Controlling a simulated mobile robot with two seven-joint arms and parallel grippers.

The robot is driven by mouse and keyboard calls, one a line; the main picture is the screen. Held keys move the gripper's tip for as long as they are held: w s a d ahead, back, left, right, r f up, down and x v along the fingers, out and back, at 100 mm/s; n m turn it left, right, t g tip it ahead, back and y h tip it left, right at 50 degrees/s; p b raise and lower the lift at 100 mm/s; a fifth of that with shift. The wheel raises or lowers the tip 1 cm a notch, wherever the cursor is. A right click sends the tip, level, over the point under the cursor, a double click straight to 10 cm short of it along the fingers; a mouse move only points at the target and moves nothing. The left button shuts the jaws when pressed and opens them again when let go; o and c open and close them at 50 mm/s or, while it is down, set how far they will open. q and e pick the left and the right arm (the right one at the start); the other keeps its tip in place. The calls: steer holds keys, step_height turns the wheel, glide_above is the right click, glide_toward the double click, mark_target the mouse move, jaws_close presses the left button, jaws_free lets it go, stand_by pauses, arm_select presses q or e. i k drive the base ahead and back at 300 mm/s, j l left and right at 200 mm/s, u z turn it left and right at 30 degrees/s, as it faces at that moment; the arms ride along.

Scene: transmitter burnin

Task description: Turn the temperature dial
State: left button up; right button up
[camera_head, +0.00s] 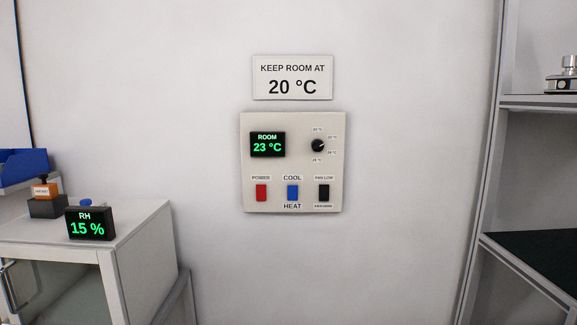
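The temperature dial (317,146) is a small black round knob on the upper right of a cream control panel (292,180) fixed to the wall. Small temperature labels stand around it; a light pointer mark is on the knob, and its exact setting is too small to read surely. The panel's display (268,144) reads ROOM 23 °C. Below are a red POWER switch (261,193), a blue COOL/HEAT switch (292,193) and a black fan switch (323,192). A sign (293,78) above reads KEEP ROOM AT 20 °C. Neither of my grippers shows in the head view.
A grey shelf rack (540,101) stands at the right. The wall before the panel is unobstructed.

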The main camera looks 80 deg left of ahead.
mark_target(317, 145)
steer(key=u, duration=2.6)
